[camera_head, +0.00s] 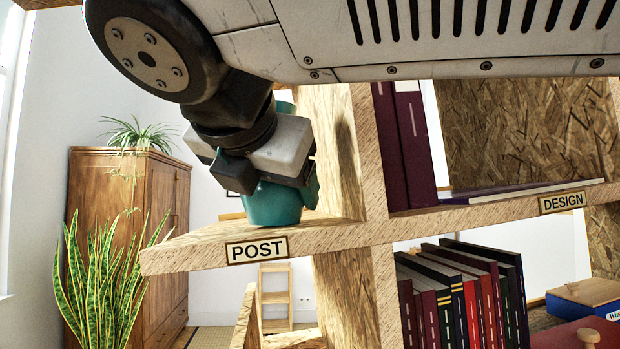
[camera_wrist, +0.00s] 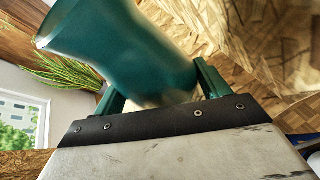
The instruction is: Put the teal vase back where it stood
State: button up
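The teal vase (camera_head: 272,204) is upright at the left end of the shelf board labelled POST (camera_head: 200,254). Its base is at the board's top surface; I cannot tell whether it rests there or hangs just above. My gripper (camera_head: 286,188) reaches in from above and hides the vase's middle. In the wrist view the vase (camera_wrist: 125,45) lies between the two teal fingers of my gripper (camera_wrist: 160,78), one against each side, so the gripper looks shut on it.
An upright panel (camera_head: 335,150) stands just right of the vase, with dark books (camera_head: 405,145) beyond it. A flat book (camera_head: 520,192) lies above the DESIGN label (camera_head: 562,203). Several books (camera_head: 465,300) fill the lower shelf. A wooden cabinet (camera_head: 125,235) and plants (camera_head: 100,290) stand left.

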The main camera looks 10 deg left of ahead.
jog(key=o, duration=0.3)
jog(key=shift+r, duration=0.2)
jog(key=v, duration=1.2)
jog(key=shift+r, duration=0.25)
